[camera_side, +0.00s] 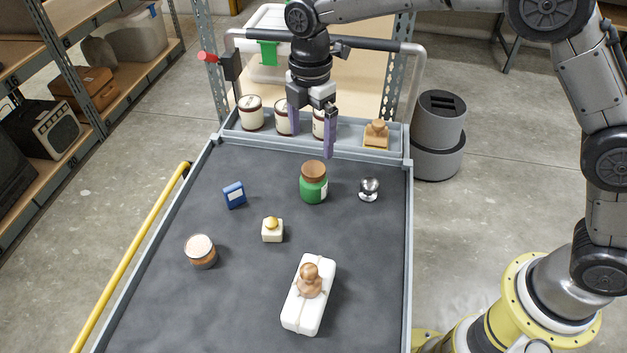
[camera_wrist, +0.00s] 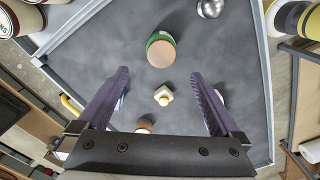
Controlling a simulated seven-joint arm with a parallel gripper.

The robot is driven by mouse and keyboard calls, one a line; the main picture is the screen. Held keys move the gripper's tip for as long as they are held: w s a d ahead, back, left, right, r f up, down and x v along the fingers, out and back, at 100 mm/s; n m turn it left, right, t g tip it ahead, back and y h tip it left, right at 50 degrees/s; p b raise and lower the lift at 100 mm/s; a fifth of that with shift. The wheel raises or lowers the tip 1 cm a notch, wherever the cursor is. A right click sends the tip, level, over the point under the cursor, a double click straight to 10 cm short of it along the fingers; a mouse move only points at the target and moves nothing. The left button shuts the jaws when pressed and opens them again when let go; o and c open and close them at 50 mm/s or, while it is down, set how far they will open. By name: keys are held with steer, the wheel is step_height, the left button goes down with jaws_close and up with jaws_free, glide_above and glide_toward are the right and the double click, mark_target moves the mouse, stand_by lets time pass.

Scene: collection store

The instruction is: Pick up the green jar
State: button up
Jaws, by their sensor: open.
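The green jar (camera_side: 313,188) has a brown lid and stands upright on the dark grey cart top, towards the back and right of the middle. In the wrist view the jar (camera_wrist: 159,48) is seen from above, lid towards me, beyond the fingertips. My gripper (camera_side: 311,130) is open and empty. It hangs above and behind the jar in the side view, apart from it, in front of the back tray. In the wrist view both fingers of my gripper (camera_wrist: 162,80) are spread wide with nothing between them.
A silver cup (camera_side: 369,188) stands right of the jar. A blue box (camera_side: 234,195), a cream block with a yellow knob (camera_side: 272,235), a copper-coloured tin (camera_side: 200,254) and a figurine (camera_side: 311,279) on a white pad (camera_side: 304,318) lie around.

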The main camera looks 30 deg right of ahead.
mark_target(313, 179)
steer(key=f, duration=1.3)
steer(key=shift+d+f, duration=0.1)
steer(key=shift+d, duration=0.1)
steer(key=c, duration=1.4)
